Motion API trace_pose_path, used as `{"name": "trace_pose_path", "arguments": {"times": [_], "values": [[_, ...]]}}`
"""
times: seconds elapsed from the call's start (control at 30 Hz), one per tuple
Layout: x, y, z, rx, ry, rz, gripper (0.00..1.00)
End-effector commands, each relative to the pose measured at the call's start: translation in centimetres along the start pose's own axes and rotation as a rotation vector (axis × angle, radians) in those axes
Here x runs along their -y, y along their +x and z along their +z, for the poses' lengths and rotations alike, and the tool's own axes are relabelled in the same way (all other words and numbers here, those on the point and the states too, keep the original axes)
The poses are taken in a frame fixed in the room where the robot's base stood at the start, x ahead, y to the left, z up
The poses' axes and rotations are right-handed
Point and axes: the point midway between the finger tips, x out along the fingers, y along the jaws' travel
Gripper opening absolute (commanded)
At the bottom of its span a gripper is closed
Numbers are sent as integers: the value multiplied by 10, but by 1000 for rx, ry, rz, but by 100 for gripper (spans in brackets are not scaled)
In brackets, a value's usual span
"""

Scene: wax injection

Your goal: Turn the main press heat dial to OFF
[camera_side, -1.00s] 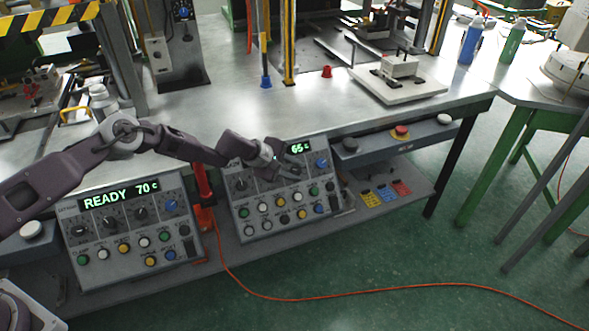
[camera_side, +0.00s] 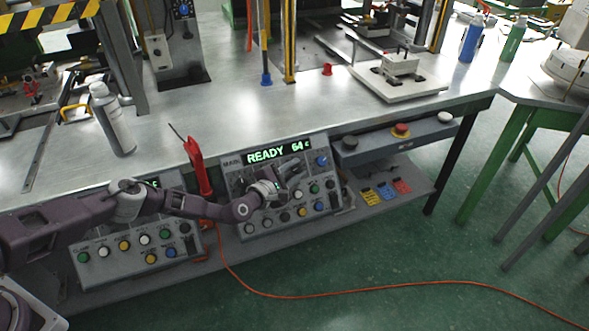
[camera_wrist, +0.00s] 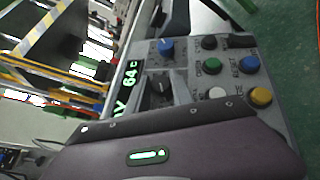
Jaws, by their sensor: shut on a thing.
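The main press panel (camera_side: 240,190) is a grey control box, its green display (camera_side: 275,152) reading READY 64 c. In the side view my gripper (camera_side: 292,175) is at the panel's dial row, below the display and left of the blue dial (camera_side: 321,160). It is shut on a dial, mostly hidden behind the fingers. The wrist view shows a black dial (camera_wrist: 158,86) between the blue dial (camera_wrist: 166,48) and my dark gripper body. I cannot read the dial's label or setting.
Coloured push buttons (camera_side: 302,211) sit below the dials. A second panel (camera_side: 105,265) stands left, partly behind my arm. A red-handled tool (camera_side: 196,165) stands between the panels. A spray can (camera_side: 113,120) stands on the bench, whose middle is clear.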

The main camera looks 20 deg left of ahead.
Motion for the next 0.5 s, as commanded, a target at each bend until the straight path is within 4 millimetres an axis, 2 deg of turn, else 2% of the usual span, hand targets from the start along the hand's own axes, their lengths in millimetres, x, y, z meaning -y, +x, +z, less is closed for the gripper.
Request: {"name": "trace_pose_path", "arguments": {"times": [0.5], "values": [[0,1,-1,-3,-115,187,0]]}}
